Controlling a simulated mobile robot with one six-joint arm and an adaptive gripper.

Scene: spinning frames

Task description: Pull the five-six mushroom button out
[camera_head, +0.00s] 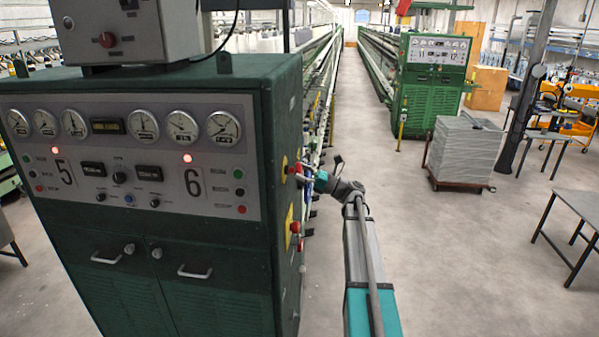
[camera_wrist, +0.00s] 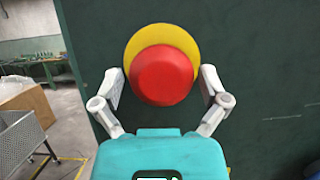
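The green cabinet (camera_head: 190,215) marked 5 and 6 stands at the left in the head view. Its right side carries two red mushroom buttons on yellow plates, an upper one (camera_head: 297,168) and a lower one (camera_head: 295,227). My gripper (camera_head: 307,178) is at the upper button, pointing at the cabinet side. In the wrist view a red button (camera_wrist: 162,76) on its yellow disc (camera_wrist: 160,36) lies between the fingers of my gripper (camera_wrist: 162,84). The fingers stand apart, one on each side, with a small gap visible to the red cap.
Red lamps glow above 5 (camera_head: 57,150) and 6 (camera_head: 187,158). A clear aisle (camera_head: 350,120) runs to the right of the cabinet. A second green cabinet (camera_head: 430,90), a grey stack on a trolley (camera_head: 464,150) and a table (camera_head: 580,205) stand farther right.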

